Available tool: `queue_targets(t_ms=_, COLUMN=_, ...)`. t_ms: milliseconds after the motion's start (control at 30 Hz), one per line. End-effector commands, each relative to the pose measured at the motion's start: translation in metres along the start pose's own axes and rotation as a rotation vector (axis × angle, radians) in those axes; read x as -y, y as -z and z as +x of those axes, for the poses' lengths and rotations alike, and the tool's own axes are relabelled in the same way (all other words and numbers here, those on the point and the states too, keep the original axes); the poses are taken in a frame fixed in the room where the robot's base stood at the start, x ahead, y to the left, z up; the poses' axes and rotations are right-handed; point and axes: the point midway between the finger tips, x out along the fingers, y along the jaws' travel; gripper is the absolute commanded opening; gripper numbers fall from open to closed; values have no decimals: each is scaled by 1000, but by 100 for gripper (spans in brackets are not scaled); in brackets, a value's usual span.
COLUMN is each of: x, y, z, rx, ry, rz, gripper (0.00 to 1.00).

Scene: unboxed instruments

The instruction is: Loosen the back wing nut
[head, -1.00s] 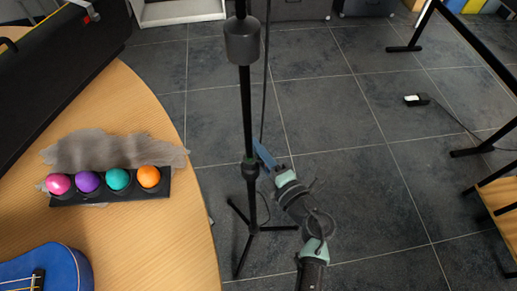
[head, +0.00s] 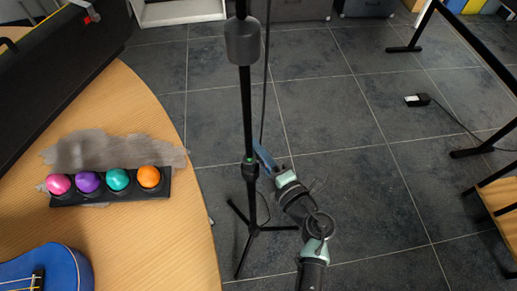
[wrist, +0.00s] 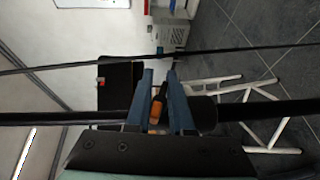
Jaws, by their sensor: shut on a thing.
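A black stand (head: 246,110) rises from a tripod foot on the floor, with a dark collar (head: 250,170) and a small green mark part way up its pole. My gripper (head: 260,150) is at the right side of the pole, just by this collar, its blue fingers angled up and left. In the wrist view the pole (wrist: 60,118) runs across the picture behind my gripper (wrist: 161,92), with the collar (wrist: 205,115) right of the fingers. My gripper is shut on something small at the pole. The back wing nut itself cannot be made out clearly.
A wooden table (head: 150,240) at left bears a dark case (head: 60,70), a rack of coloured balls (head: 110,192) and a blue ukulele (head: 45,270). A thin dark cable or rod runs beside the pole.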

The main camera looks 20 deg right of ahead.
Motion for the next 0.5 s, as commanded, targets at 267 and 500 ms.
queue_targets(t_ms=267, x=5, y=0, z=-1, rx=3, ry=8, rz=3, gripper=0)
queue_targets(t_ms=500, x=5, y=0, z=-1, rx=3, ry=8, rz=3, gripper=33)
